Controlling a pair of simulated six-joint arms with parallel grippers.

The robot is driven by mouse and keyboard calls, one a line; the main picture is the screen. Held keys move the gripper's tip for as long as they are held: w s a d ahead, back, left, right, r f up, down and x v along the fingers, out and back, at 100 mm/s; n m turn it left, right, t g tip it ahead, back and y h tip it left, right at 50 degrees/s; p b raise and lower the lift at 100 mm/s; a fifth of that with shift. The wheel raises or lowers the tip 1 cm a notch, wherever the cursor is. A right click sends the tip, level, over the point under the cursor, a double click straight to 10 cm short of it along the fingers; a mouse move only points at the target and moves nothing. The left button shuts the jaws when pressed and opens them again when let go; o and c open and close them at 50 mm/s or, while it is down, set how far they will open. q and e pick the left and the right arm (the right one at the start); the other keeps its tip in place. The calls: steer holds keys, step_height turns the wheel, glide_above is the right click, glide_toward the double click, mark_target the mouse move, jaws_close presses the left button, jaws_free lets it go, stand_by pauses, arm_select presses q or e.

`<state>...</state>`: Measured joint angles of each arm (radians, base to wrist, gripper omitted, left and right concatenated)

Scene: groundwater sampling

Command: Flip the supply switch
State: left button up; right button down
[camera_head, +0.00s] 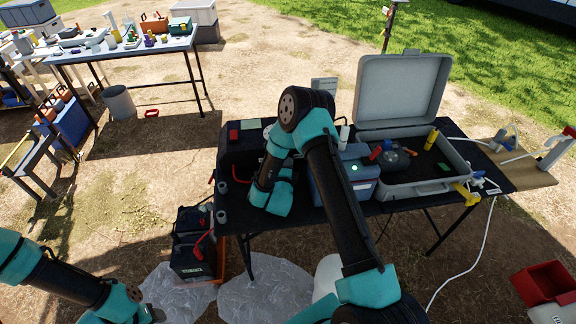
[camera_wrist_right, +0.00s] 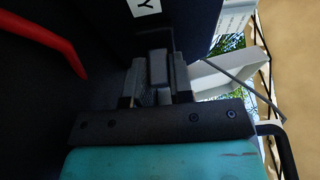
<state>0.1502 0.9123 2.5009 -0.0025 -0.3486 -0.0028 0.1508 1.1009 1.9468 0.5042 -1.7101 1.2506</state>
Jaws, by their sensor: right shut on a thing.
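My right gripper (camera_wrist_right: 157,82) shows in the right wrist view, with its fingers closed around a small grey block (camera_wrist_right: 158,66) that looks like the supply switch's lever. It is against a dark surface, next to a dark box with a white label ending in "Y" (camera_wrist_right: 146,5). In the head view my right arm reaches over the table (camera_head: 388,211), its wrist low at the table's left part. There the arm hides the fingers and the switch. My left arm is at the lower left; its gripper is out of view.
A red cable (camera_wrist_right: 48,42) curves close to the left of the right gripper. An open grey case (camera_head: 400,92) stands on the right of the table, beside a blue-grey box (camera_head: 361,172) with a green light. Dark batteries (camera_head: 192,262) sit on the ground left of the table.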

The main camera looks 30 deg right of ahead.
steer(key=shift+d+y, duration=0.15)
steer(key=shift+y, duration=0.15)
steer(key=shift+d+n+t+y, duration=0.15)
steer(key=shift+n+t+y, duration=0.4)
steer(key=shift+n+y, duration=0.15)
steer(key=shift+d+n+t+y, duration=0.15)
steer(key=shift+n+t+y, duration=0.45)
steer(key=shift+y, duration=0.1)
steer(key=c, duration=1)
jaws_free()
steer(key=shift+s+a, duration=0.1)
